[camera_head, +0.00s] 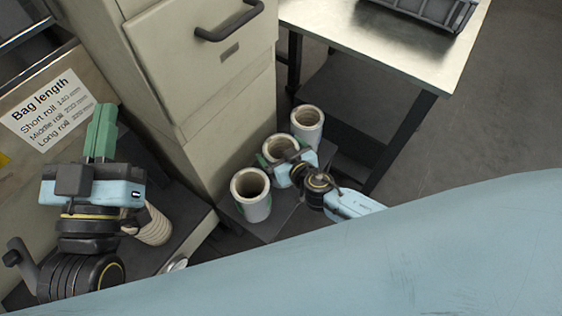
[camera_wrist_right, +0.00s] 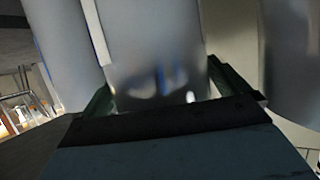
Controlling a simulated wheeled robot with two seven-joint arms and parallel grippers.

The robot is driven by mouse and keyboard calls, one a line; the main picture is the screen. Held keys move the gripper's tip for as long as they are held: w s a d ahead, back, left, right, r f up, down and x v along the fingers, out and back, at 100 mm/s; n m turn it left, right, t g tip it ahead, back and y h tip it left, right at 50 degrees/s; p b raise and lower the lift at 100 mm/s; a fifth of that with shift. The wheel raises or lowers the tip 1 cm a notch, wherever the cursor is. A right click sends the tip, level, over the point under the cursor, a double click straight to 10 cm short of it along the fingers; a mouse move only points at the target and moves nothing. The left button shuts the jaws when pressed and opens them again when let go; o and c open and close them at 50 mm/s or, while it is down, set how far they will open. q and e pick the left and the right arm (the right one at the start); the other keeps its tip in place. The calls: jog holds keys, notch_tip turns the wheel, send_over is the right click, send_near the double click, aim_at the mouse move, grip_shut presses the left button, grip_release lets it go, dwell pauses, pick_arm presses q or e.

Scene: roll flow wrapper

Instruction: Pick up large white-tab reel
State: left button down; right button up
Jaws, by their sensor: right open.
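Three pale reels with open tops stand in a row on a low dark platform in the head view: a front reel (camera_head: 259,209), a middle reel (camera_head: 268,146) and a back reel (camera_head: 309,134). I cannot make out which has a white tab. My right gripper (camera_head: 283,166) is open at the middle reel. In the right wrist view its green fingers (camera_wrist_right: 163,93) stand either side of the middle reel (camera_wrist_right: 150,45), with other reels to the left (camera_wrist_right: 60,50) and right (camera_wrist_right: 293,60). My left gripper (camera_head: 101,130) looks shut and empty, fingers together, pointing up at the left.
A beige drawer cabinet (camera_head: 200,70) stands close behind the reels. A metal table (camera_head: 400,55) with a grey tray (camera_head: 425,12) is at upper right. A ribbed tan roll (camera_head: 156,224) is beside my left gripper. A bag-length label (camera_head: 48,108) is at left.

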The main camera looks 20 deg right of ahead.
jog(key=c, duration=1.4)
jog(key=shift+c, duration=0.3)
jog(key=shift+r, duration=0.1)
